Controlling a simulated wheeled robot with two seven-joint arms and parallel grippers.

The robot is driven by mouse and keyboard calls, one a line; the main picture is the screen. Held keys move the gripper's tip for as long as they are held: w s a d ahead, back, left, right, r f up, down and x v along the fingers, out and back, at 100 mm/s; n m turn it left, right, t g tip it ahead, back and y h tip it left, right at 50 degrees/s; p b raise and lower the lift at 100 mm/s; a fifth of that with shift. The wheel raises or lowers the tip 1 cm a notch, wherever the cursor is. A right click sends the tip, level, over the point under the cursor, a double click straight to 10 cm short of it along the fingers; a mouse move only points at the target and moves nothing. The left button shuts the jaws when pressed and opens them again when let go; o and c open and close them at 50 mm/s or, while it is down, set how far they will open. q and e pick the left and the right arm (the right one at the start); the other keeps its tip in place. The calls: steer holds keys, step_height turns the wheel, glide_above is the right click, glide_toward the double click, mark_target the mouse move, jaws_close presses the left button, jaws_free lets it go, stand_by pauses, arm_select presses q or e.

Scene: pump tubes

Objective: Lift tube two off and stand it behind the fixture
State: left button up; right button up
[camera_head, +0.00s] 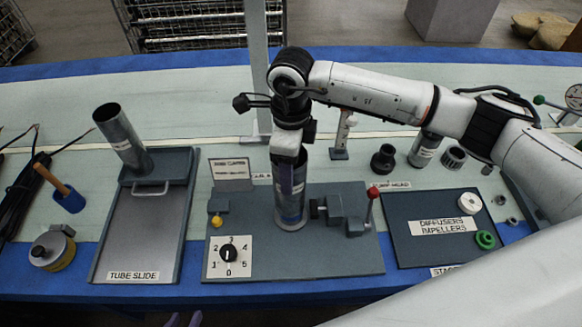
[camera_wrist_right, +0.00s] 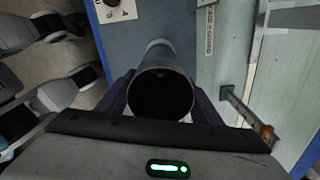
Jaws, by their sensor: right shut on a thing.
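A grey metal tube (camera_head: 291,196) stands upright at the fixture (camera_head: 340,255), and I read no number on it. Its lower end shows at the fixture plate; I cannot tell whether it touches. My right gripper (camera_head: 288,165) comes down over its upper part and is shut on it. In the right wrist view, the tube's open dark mouth (camera_wrist_right: 161,92) sits between the two fingers of the right gripper (camera_wrist_right: 160,100). Only the purple fingertips of my left gripper (camera_head: 184,319) show at the bottom edge, apart and empty.
Another grey tube (camera_head: 124,138) leans at the far end of the tube slide (camera_head: 140,235), left of the fixture. A small sign (camera_head: 231,174) and a grey post (camera_head: 258,65) stand behind the fixture. A diffuser tray (camera_head: 435,250) lies right. Pale mat (camera_head: 200,95) is clear farther back.

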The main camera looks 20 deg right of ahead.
steer(key=shift+r+p, duration=0.4)
steer(key=shift+r, duration=1.4)
step_height(320, 180, up, 11)
stand_by(0.7)
